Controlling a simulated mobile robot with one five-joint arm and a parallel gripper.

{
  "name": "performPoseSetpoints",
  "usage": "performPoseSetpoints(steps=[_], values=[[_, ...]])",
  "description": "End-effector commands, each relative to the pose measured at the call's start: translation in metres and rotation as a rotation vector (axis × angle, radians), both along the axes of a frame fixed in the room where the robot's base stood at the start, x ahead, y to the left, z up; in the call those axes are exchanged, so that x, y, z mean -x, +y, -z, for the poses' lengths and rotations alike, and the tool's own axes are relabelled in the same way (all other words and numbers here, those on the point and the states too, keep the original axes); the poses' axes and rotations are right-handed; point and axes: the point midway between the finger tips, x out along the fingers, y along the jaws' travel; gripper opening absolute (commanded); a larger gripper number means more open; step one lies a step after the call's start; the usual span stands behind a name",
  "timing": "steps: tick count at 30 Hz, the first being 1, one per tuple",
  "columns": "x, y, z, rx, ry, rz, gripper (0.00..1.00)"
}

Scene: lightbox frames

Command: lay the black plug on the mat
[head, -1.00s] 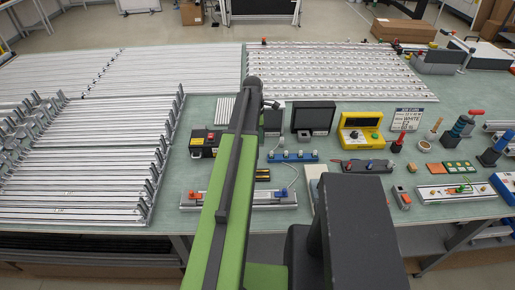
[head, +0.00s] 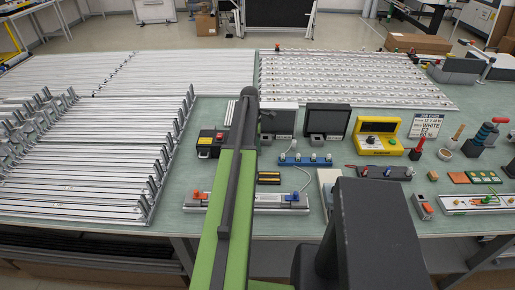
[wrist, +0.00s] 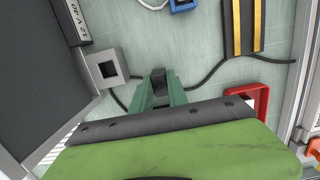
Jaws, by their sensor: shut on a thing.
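My gripper (wrist: 159,92), with green fingers, points down over the green table top in the wrist view. It is shut on a small dark piece (wrist: 158,75) at its tips, which looks like the black plug. A thin black cable (wrist: 205,79) runs out on both sides of the fingers. In the head view my own arm hides the gripper and the plug. I cannot pick out the mat for certain; flat orange (head: 459,178) and green (head: 484,177) pieces lie at the right of the table.
A grey box with a square opening (wrist: 93,66) stands left of the fingers, beside a dark screen (wrist: 32,80). A black block with yellow strips (wrist: 231,30) and a red frame (wrist: 262,103) are to the right. Metal rails (head: 85,155) cover the table's left.

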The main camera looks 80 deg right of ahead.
Motion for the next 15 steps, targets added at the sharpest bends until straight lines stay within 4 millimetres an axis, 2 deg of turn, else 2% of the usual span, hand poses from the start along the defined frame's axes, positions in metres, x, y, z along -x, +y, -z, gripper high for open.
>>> performPoseSetpoints(steps=[5,6,9,11,15], values=[[0.0003,0.0000,0.0041,0.000,0.000,0.000,0.00],[0.0003,0.0000,0.0026,0.000,0.000,0.000,0.23],[0.0005,-0.0001,0.0022,0.000,0.000,0.000,0.36],[0.0006,-0.0001,0.0021,0.000,0.000,0.001,0.41],[0.0007,0.0000,0.0021,0.000,0.000,0.001,0.41]])
